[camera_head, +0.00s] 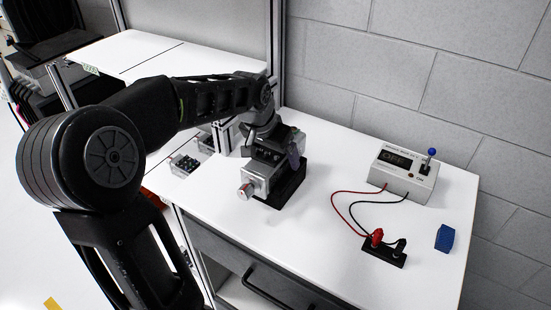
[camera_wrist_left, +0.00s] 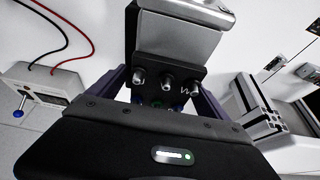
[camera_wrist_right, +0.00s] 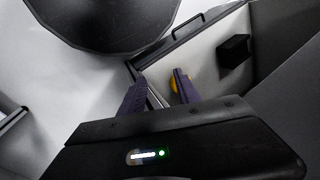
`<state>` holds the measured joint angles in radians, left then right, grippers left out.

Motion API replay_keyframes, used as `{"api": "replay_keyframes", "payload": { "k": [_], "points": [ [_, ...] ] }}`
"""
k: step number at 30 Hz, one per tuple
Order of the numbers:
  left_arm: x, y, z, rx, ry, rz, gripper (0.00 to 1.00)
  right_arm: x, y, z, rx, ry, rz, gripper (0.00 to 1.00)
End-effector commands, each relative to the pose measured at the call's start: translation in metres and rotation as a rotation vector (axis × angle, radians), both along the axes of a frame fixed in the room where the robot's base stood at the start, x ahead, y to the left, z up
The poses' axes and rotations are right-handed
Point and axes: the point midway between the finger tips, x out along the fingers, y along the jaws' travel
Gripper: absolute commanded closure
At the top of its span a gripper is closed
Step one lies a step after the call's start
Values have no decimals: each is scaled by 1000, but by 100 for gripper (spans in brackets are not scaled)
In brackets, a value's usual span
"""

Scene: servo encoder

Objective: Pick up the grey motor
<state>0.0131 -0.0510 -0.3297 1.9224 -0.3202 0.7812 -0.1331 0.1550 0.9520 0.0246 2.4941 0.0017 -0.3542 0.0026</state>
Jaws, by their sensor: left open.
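The grey motor (camera_head: 262,180) sits on a black base (camera_head: 291,192) on the white table in the head view, with its silver shaft end (camera_head: 246,191) towards the front left. My left gripper (camera_head: 278,157) is right above and behind it, its jaws pointing down. In the left wrist view the motor (camera_wrist_left: 180,38) shows its black face with several terminals. The purple fingers of my left gripper (camera_wrist_left: 160,88) are apart, one on each side of it; contact cannot be made out. My right gripper (camera_wrist_right: 158,88) is open and empty, away from the motor.
A power supply box (camera_head: 404,174) with a blue-knobbed lever stands at the back right. Red and black wires run from it to a black terminal block (camera_head: 384,251). A blue block (camera_head: 445,238) lies at the right. A small parts tray (camera_head: 186,163) is at the left.

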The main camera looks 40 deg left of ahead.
Motion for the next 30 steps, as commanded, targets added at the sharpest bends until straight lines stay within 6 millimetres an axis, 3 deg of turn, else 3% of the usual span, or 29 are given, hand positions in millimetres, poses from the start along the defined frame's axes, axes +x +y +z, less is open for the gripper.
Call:
{"api": "replay_keyframes", "payload": {
  "k": [8, 30],
  "points": [
    [0, 0, 0, 0, 0, 0, 12, 0, 0, 0, 0, 0, 0, 61],
    [0, 0, 0, 0, 0, 0, 72, 0, 0, 0, 0, 0, 0, 61]
  ]
}}
